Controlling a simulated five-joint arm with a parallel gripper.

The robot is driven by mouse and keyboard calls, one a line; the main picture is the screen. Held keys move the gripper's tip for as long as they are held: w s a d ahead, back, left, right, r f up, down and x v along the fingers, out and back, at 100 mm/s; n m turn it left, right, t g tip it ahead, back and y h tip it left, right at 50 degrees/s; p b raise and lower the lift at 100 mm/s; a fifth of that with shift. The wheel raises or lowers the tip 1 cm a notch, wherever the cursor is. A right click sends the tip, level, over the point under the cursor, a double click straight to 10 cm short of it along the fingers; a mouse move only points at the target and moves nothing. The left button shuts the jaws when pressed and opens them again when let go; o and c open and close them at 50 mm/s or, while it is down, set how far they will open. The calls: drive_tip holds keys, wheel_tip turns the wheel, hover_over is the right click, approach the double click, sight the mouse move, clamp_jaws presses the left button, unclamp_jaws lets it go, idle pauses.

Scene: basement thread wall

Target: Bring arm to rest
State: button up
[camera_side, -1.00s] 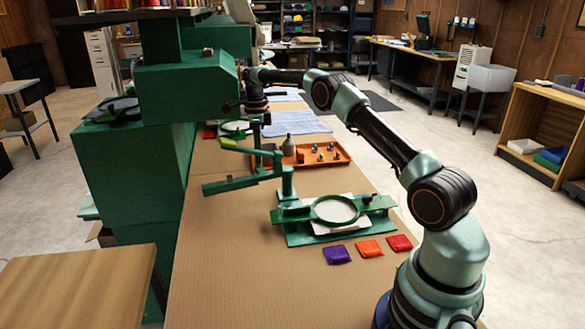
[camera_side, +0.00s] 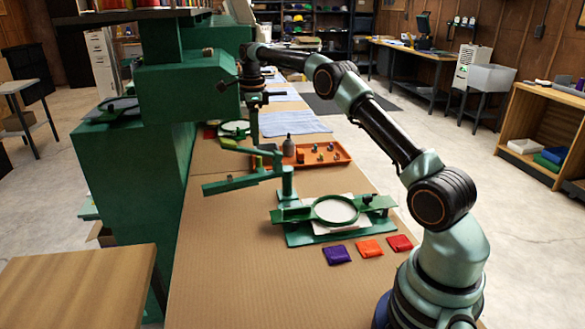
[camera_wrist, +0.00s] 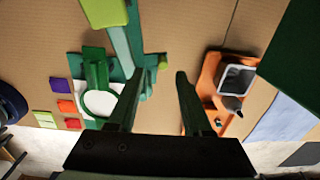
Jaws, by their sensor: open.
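My gripper (camera_side: 254,138) hangs fingers down at the far end of my arm, above the long brown bench (camera_side: 235,270) and beside the big green machine (camera_side: 190,88). In the wrist view its two dark green fingers (camera_wrist: 155,80) stand well apart with nothing held between them. In the side view the fingertips overlap the green swing arm (camera_side: 240,182), so I cannot tell the exact gap there.
A green hoop fixture (camera_side: 335,211) stands on the bench, with purple (camera_side: 336,254), orange (camera_side: 369,250) and red (camera_side: 399,243) packets in front. An orange tray (camera_side: 335,161) with a bottle (camera_side: 289,146) and small pieces lies behind it. The bench's near part is clear.

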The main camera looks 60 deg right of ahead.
drive_tip(key=s+a+r+n+t, duration=0.3)
drive_tip(key=s+a+r+n, duration=0.6)
drive_tip(key=a+r+n, duration=0.35)
drive_tip(key=s+a+f+n+t, duration=0.1)
drive_tip(key=s+a+f+n, duration=0.2)
drive_tip(key=s+n, duration=0.4)
drive_tip(key=s+a+f+n+t, duration=0.1)
drive_tip(key=s+a+f+n, duration=0.2)
drive_tip(key=s+a+n, duration=0.2)
drive_tip(key=s+n, duration=0.2)
drive_tip(key=s, duration=0.2)
drive_tip(key=shift+s, duration=0.3)
drive_tip(key=shift+d, duration=0.1)
drive_tip(key=shift+c, duration=0.4)
